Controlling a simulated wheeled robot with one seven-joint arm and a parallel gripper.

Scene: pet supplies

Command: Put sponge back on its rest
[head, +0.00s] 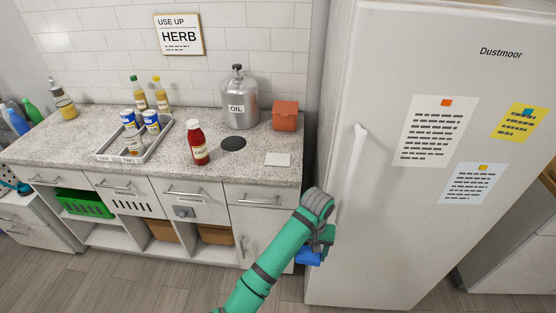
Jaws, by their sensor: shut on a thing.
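A blue block (308,257), which looks like the sponge, shows beneath my wrist, low in front of the counter's right end, beside the fridge. My gripper (319,249) is shut on it; the fingers are mostly hidden by my wrist. A pale flat rectangular plate (278,159) lies bare on the counter's right part, and a dark round disc (233,144) lies bare to its left. No label shows which one is the sponge's rest. My gripper is in front of and below both.
A red-brown bottle (199,145), a metal oil can (239,98) and an orange box (285,116) stand around the plate and disc. A grey tray (108,154) holds cans and bottles further left. The fridge (400,230) stands close on the right.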

